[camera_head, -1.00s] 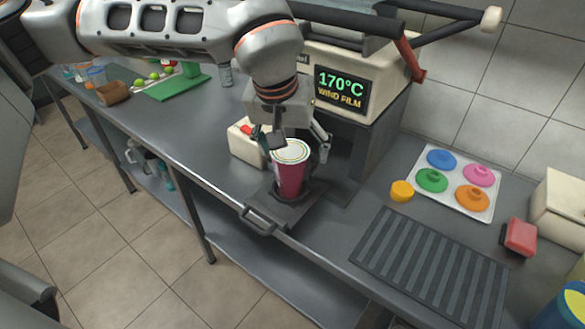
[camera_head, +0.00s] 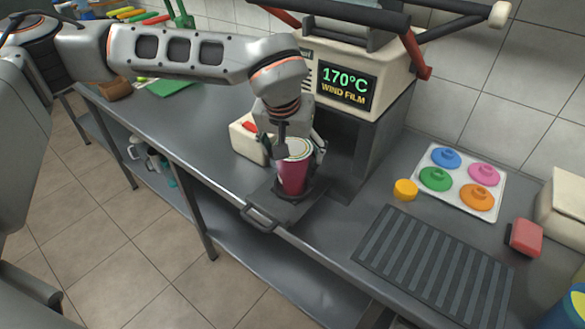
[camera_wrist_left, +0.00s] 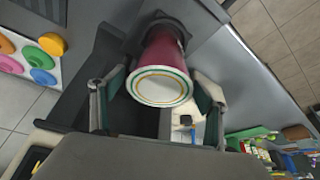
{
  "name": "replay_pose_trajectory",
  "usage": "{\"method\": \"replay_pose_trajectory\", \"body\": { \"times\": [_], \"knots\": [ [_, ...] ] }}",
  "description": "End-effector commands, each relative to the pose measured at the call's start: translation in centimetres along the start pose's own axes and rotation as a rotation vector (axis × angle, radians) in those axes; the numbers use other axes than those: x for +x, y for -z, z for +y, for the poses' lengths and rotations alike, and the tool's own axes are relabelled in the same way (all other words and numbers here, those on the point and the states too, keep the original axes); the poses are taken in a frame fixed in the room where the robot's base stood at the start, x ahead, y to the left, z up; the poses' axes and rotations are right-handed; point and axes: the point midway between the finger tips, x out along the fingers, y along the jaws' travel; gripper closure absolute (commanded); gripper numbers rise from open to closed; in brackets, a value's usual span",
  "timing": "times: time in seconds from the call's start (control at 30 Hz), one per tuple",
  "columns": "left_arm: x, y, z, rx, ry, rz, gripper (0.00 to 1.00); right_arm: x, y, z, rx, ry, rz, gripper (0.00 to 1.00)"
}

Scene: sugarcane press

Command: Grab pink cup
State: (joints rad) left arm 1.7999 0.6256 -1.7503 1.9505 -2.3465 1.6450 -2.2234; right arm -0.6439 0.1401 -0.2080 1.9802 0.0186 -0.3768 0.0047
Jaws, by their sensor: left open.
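The pink cup (camera_head: 292,176) is dark pink with a white, ringed top and stands upright on the dark tray (camera_head: 272,207) of the sealing machine. My left gripper (camera_head: 300,152) is at the cup's upper part, with one finger on each side. In the left wrist view the cup (camera_wrist_left: 165,52) lies between the two open fingers of the left gripper (camera_wrist_left: 158,98), with a visible gap at each side. The cup's base sits in the tray's holder. My right gripper is not in view.
The machine (camera_head: 352,75) with its 170°C display stands right behind the cup. A white box (camera_head: 249,140) is close at the left.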

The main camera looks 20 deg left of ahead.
Motion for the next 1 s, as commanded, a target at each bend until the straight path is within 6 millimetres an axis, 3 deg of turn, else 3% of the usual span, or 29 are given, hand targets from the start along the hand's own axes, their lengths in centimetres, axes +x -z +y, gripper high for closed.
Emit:
{"method": "replay_pose_trajectory", "body": {
  "times": [0.07,0.1,0.33,0.4,1.0],
  "knots": [
    [0.0,0.0,0.0,0.0,0.0,0.0,0.26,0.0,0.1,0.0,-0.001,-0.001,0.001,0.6],
    [0.0,0.0,0.0,0.0,0.0,0.0,0.31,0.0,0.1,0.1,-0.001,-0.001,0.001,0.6],
    [0.0,0.0,0.0,0.0,0.0,0.0,0.9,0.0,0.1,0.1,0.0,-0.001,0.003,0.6],
    [-0.1,0.1,0.0,0.0,-0.001,0.002,1.0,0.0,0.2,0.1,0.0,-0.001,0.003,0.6],
    [-1.1,0.5,0.0,0.0,-0.001,0.003,1.0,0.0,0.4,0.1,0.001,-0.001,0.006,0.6]
  ]
}}
